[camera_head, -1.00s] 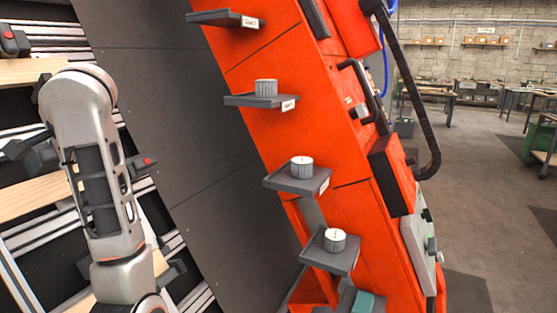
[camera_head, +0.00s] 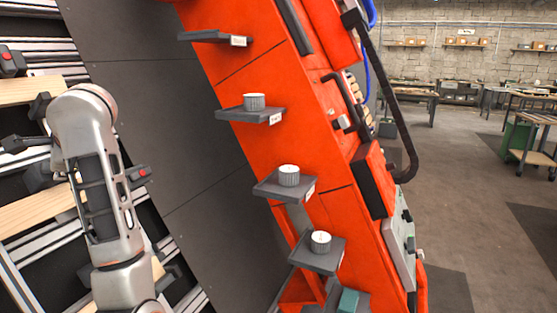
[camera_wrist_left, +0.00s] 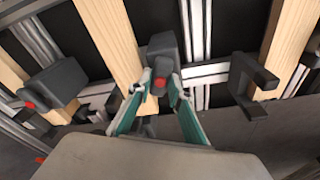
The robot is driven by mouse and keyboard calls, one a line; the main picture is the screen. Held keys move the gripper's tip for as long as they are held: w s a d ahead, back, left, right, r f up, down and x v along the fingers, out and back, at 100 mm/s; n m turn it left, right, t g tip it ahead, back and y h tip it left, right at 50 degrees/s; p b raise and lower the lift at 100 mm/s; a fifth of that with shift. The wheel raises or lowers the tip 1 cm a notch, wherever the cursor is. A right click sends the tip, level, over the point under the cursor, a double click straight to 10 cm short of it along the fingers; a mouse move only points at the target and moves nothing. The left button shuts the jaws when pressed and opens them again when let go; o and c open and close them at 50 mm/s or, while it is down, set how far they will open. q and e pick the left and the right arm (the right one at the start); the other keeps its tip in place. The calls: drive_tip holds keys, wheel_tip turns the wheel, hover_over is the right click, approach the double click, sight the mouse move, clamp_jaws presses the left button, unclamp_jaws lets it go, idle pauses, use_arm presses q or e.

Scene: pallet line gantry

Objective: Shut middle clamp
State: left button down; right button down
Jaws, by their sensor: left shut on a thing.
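The middle clamp (camera_wrist_left: 161,52) is a dark grey block with a red button, on the rail between the wooden slats in the left wrist view. My left gripper (camera_wrist_left: 160,86) has teal-lined fingers, one on each side of the clamp's red-tipped part, and is shut on it. Another grey clamp (camera_wrist_left: 50,84) with a red button is to the left, and a dark hooked bracket (camera_wrist_left: 248,88) is to the right. In the head view my left arm hides its gripper and much of the rack behind it. My right gripper is not in view.
An orange machine frame (camera_head: 250,75) carries several small grey shelves, some with round knobs (camera_head: 289,175). Dark panels (camera_head: 150,100) stand between it and the rack of wooden slats (camera_head: 40,212). Open floor (camera_head: 460,210) lies to the right.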

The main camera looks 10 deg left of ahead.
use_arm(q)
drive_tip(key=shift+m+p, duration=0.85)
drive_tip(key=shift+m, duration=0.65)
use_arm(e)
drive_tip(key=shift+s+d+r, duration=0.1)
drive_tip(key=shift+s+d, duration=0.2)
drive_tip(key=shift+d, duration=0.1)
